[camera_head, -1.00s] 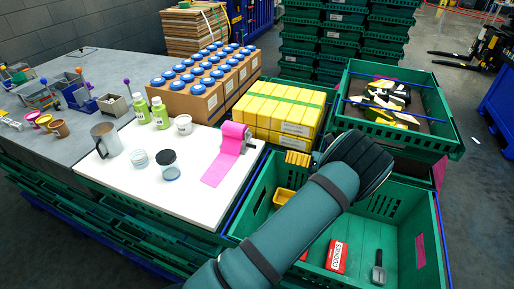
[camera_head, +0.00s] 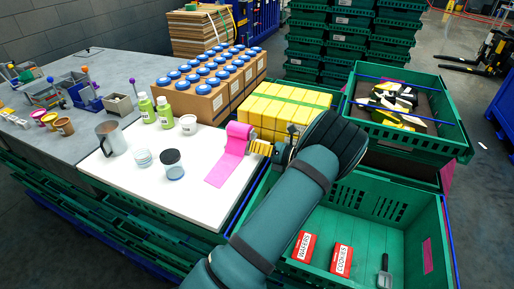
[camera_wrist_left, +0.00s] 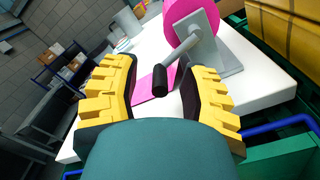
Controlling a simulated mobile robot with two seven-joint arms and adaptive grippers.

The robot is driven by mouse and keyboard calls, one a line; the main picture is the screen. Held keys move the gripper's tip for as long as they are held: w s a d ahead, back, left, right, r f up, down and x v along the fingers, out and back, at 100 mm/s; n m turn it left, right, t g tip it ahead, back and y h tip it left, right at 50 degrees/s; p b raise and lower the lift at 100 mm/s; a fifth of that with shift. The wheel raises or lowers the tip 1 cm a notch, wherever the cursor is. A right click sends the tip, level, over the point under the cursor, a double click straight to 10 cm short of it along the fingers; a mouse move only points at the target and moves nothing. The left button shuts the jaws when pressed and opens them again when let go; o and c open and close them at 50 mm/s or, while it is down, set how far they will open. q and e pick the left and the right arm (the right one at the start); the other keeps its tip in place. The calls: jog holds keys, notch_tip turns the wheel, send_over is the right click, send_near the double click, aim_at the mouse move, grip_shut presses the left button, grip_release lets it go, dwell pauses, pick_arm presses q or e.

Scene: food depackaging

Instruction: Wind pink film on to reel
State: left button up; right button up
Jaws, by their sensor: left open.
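The pink film (camera_head: 223,171) hangs from its reel (camera_head: 239,131) and lies as a strip on the white board's right side. In the left wrist view the pink reel (camera_wrist_left: 190,17) sits on a grey stand (camera_wrist_left: 215,55). Its crank ends in a black handle (camera_wrist_left: 160,81). My left gripper (camera_head: 262,147) is at the right of the reel, its yellow fingers open. In the left wrist view the open gripper (camera_wrist_left: 160,76) has the black handle between its fingers, with gaps visible on both sides. My right gripper is not in view.
Yellow packages (camera_head: 284,103) stand just behind the reel. A green crate (camera_head: 365,215) below my arm holds red boxes (camera_head: 342,258) and a scoop.

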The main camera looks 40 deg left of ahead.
aim_at(260, 156)
pick_arm(q)
grip_shut()
jog(key=shift+f+n, duration=0.15)
jog(key=shift+n, duration=0.25)
jog(key=shift+w+f+n, duration=0.15)
jog(key=shift+f+n, duration=0.05)
jog(key=shift+n, duration=0.3)
jog(key=n, duration=0.1)
jog(key=f+n, duration=0.1)
jog(key=shift+w+a+n, duration=0.1)
jog(key=shift+w+n, duration=0.1)
jog(key=shift+n, duration=0.1)
jog(key=shift+w+a+f+n+b, duration=0.1)
jog(key=shift+w+f+n+b, duration=0.2)
jog(key=shift+n, duration=0.8)
jog(key=shift+w+a+f+n+b, duration=0.1)
jog(key=shift+w+f+n, duration=0.2)
jog(key=shift+n, duration=0.8)
jog(key=shift+w, duration=0.1)
